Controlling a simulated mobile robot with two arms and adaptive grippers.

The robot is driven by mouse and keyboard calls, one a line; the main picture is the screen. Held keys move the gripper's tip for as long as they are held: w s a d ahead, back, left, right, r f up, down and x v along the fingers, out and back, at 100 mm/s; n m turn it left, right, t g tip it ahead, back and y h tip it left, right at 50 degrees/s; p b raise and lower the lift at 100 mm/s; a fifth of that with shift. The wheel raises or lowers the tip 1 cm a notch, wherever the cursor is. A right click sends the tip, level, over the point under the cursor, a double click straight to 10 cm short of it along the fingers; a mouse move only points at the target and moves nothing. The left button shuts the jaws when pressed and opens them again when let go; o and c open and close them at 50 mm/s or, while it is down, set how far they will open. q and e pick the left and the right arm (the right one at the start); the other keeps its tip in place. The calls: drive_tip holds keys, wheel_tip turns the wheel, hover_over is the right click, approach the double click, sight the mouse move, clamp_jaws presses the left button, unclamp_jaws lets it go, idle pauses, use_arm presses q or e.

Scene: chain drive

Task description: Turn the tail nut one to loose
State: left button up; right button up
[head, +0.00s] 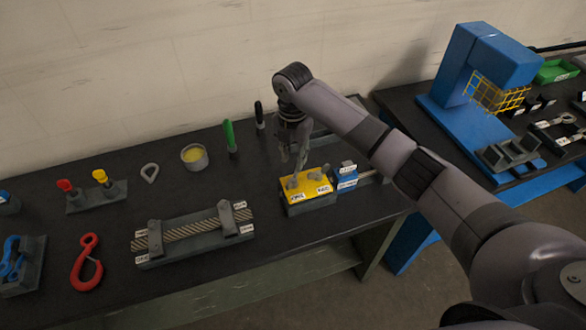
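My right gripper (297,162) points down over a yellow-topped block (312,187) on the dark bench. Its fingertips are at or just above the block's top, close to a small grey upright part (291,183). I cannot tell whether they touch it, or whether the fingers are open or shut. The block has white labels (324,189) too small to read. A grey fixture (190,245) with a rope (195,229) held by two clamps stands to the left, also with small labels. I cannot make out which part is tail nut one. My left gripper is not in view.
A blue labelled block (347,176) adjoins the yellow one on the right. Behind stand a green-handled tool (230,138) and a round tin (194,157). A red hook (86,264) lies at left. A blue machine (485,65) stands on the right bench.

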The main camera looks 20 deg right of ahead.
wheel_tip(320, 180, up, 3)
drive_tip(key=shift+f, duration=0.1)
idle(0.5)
